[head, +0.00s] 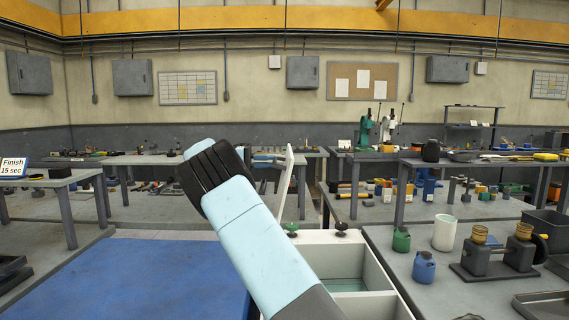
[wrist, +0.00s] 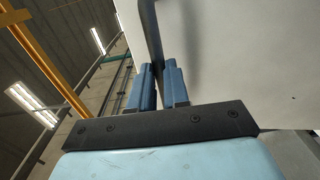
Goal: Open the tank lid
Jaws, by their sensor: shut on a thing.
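The white tank (head: 384,268) stands at the bottom centre of the head view, its top open, with pale greenish liquid (head: 346,285) inside. Its lid (head: 283,187) is raised, seen nearly edge-on as a thin, steep, slightly tilted white panel. In the wrist view the lid (wrist: 235,60) fills the upper right as a broad pale face. My gripper (head: 272,158) is at the lid's upper part. In the wrist view the blue fingers (wrist: 160,84) are shut on a dark strip on the lid, apparently its handle (wrist: 152,35). My arm hides the tank's left side.
A green knob (head: 291,227) and a dark knob (head: 341,229) show at the tank's back. The right bench (head: 398,290) holds a green container (head: 401,240), a blue container (head: 424,268), a white cup (head: 444,233) and a press fixture (head: 490,262). A blue mat (head: 130,280) lies left.

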